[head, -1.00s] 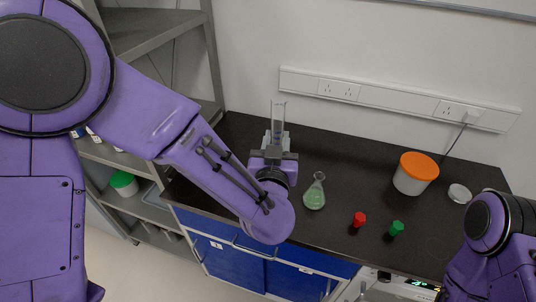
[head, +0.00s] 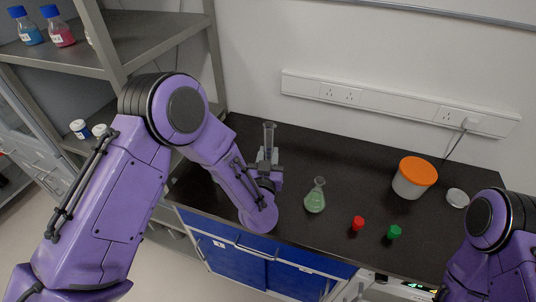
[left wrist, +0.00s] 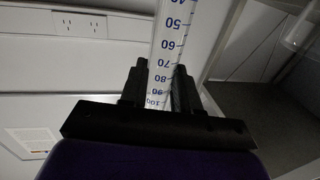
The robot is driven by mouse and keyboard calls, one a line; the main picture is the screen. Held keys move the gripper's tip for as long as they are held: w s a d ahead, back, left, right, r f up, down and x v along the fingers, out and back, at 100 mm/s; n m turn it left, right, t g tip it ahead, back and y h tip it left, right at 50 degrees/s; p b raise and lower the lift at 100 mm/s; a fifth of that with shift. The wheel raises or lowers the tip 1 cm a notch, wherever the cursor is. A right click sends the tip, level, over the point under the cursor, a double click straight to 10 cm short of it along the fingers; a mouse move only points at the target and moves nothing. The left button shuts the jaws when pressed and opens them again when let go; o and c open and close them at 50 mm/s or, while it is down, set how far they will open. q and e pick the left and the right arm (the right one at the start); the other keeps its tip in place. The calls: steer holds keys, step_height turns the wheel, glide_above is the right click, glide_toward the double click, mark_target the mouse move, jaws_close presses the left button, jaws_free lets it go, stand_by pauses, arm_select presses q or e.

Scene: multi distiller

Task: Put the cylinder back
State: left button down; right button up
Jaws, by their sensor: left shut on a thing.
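The cylinder (head: 269,139) is a clear graduated one and stands upright over the left part of the dark bench. In the left wrist view the cylinder (left wrist: 173,45) shows blue scale marks, with its 70 to 100 marks between the fingers. My left gripper (head: 267,160) is shut on it; the gripper also shows in the left wrist view (left wrist: 160,88). The cylinder's base is hidden behind the gripper, so I cannot tell whether it touches the bench. My right arm is at the lower right, but its gripper is out of view.
A flask with green liquid (head: 315,197) stands right of my left gripper. A red cap (head: 358,223) and a green cap (head: 394,231) are near the front edge. An orange-lidded tub (head: 413,178) and a small white lid (head: 457,198) are at the right. Grey shelves (head: 115,45) stand left.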

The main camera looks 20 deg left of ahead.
arm_select(q)
steer(key=c, duration=1.2)
jaws_free()
steer(key=shift+f, duration=0.15)
steer(key=shift+c, duration=0.2)
steer(key=o, duration=0.4)
steer(key=shift+o, duration=0.2)
steer(key=shift+r+p, duration=0.35)
steer(key=shift+r, duration=0.1)
steer(key=s, duration=0.1)
steer(key=s+b, duration=0.1)
steer(key=s+f+b, duration=0.1)
steer(key=shift+d, duration=0.3)
steer(key=b, duration=0.3)
glide_toward(268, 157)
steer(key=shift+s+d+r, duration=0.1)
steer(key=shift+s+r, duration=0.1)
steer(key=shift+s, duration=0.3)
steer(key=shift+s+d+r, duration=0.1)
steer(key=shift+s+r, duration=0.15)
steer(key=shift+s, duration=0.25)
